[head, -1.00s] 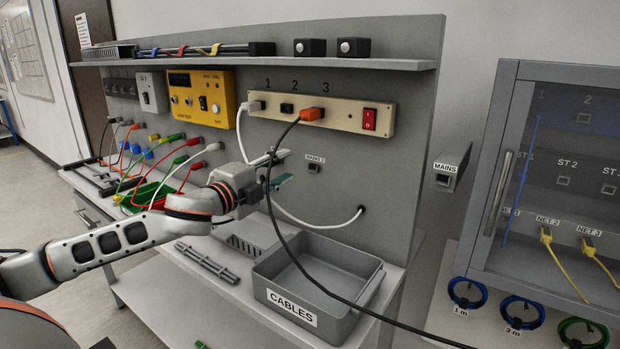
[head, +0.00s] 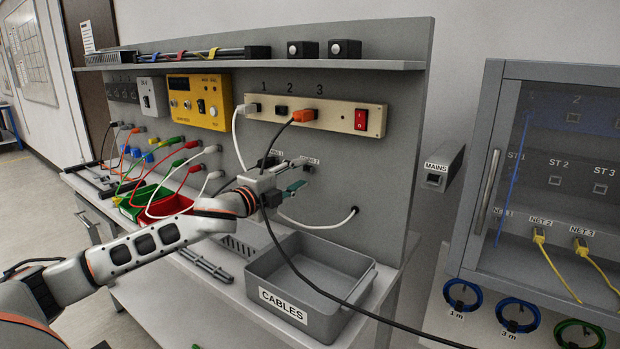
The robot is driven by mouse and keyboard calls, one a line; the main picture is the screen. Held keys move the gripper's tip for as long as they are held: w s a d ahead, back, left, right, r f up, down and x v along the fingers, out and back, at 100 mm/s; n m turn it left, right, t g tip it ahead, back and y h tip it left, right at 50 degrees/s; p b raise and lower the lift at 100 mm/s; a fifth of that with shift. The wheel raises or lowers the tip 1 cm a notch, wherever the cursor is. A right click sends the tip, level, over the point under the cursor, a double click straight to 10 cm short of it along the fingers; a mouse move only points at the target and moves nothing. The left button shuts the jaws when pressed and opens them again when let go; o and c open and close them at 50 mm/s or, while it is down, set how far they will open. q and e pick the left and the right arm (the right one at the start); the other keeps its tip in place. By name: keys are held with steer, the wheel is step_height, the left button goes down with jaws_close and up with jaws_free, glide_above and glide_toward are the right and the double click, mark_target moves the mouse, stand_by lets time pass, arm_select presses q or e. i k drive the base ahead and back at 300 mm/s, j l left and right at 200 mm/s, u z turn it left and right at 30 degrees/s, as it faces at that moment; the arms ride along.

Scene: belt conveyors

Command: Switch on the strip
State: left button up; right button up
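The beige power strip (head: 340,116) is fixed on the grey panel, with sockets numbered 1, 2 and 3. A red rocker switch (head: 361,119) sits at its right end; its position is too small to tell. A pale plug (head: 248,108) with a white cable is in socket 1, and an orange plug (head: 303,116) with a black cable is in socket 3. Socket 2 (head: 281,110) is empty. My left gripper (head: 300,175) is below the strip, close to the panel and the MAINS 2 outlet. Its fingers are apart, with nothing clearly between them. My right gripper is out of view.
A grey CABLES bin (head: 350,258) stands below right of my gripper. The black cable (head: 290,262) hangs past the gripper and across the bin. A white cable (head: 318,226) runs into a panel hole. A glass-fronted cabinet (head: 480,270) stands at right. The panel right of the switch is clear.

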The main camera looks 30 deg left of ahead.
mark_target(359, 115)
steer(key=k+j, duration=0.1)
steer(key=k, duration=0.9)
